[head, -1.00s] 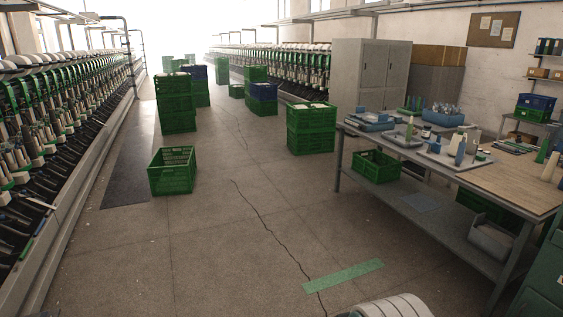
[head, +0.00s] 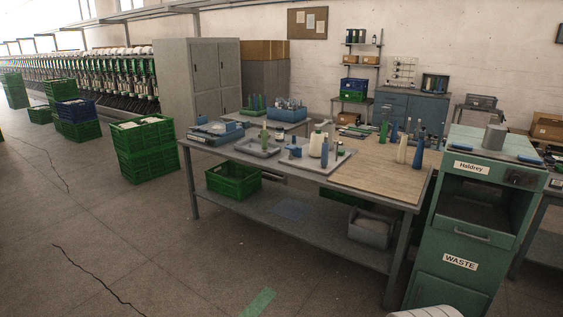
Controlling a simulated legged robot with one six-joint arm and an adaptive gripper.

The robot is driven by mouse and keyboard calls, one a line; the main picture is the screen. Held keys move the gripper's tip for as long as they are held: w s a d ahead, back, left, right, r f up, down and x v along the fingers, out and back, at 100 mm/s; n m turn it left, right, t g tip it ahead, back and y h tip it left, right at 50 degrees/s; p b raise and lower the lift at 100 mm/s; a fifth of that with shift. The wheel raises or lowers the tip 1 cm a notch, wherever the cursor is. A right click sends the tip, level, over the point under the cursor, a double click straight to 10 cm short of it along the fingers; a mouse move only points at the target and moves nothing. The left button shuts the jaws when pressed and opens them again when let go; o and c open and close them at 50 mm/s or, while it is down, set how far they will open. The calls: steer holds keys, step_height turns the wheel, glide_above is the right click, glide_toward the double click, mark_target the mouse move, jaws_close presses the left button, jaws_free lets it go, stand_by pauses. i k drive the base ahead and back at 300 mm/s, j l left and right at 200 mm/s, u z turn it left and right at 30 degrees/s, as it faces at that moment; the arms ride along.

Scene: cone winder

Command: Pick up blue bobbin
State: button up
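Several blue bobbins stand on the workbench (head: 372,181) in the head view. One slim blue bobbin (head: 325,154) stands on the front tray (head: 318,165), next to a cream cone (head: 315,145). A tapered blue bobbin (head: 418,154) stands upright near the bench's right end, beside a cream cone (head: 402,149). Another blue one (head: 394,132) is farther back, near a green bobbin (head: 383,135). Which one the task means cannot be told. My gripper is out of view; only a pale rounded part of my own body shows at the bottom edge.
A green waste cabinet (head: 453,247) stands against the bench's right end. Stacked green crates (head: 147,160) are left of the bench, with a grey locker (head: 200,82) behind. A green crate (head: 233,182) sits on the lower shelf. Open floor lies at the front left.

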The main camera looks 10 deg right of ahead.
mark_target(325, 145)
steer(key=i+l+z, duration=0.1)
steer(key=i+z, duration=0.2)
steer(key=i, duration=0.65)
steer(key=i+j, duration=0.15)
steer(key=i, duration=0.3)
steer(key=i+j+z, duration=0.1)
steer(key=i, duration=0.4)
steer(key=i+j, duration=0.2)
steer(key=i, duration=0.25)
steer(key=i+j, duration=0.15)
steer(key=i, duration=0.3)
steer(key=i+j+z, duration=0.1)
steer(key=i, duration=0.35)
steer(key=i+j, duration=0.3)
steer(key=i, duration=0.15)
steer(key=z, duration=0.05)
